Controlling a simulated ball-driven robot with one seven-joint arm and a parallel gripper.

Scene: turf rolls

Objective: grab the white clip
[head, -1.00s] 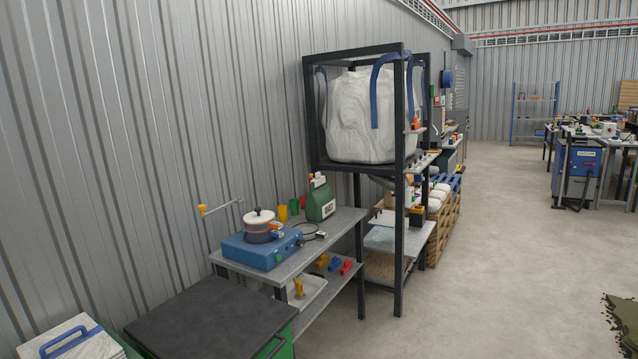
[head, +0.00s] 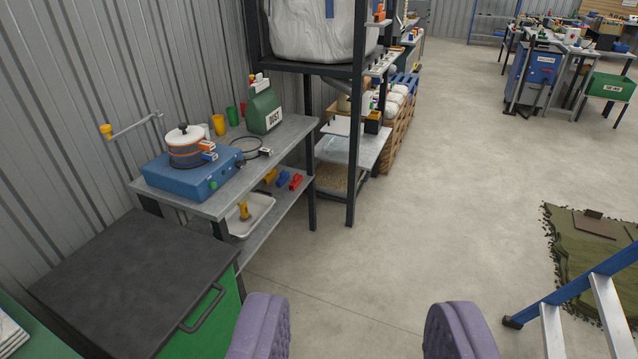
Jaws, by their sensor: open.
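My gripper (head: 358,330) shows as two purple padded fingers at the bottom of the view, wide apart with bare floor between them. It is open and empty, and well short of the grey workbench. I cannot make out a white clip for certain. A small pale piece (head: 265,152) sits at the end of a dark wire loop (head: 244,146) on the workbench (head: 282,138), too small to identify. A blue box (head: 190,181) on the bench carries a pot (head: 186,148) with a white lid and orange clips at its side.
A green bottle (head: 263,108) and yellow and green cups stand at the bench's back. Yellow, blue and red clamps lie on the lower shelf, near a white tray (head: 262,212). A dark-topped green cabinet (head: 125,270) is left. The middle floor is clear.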

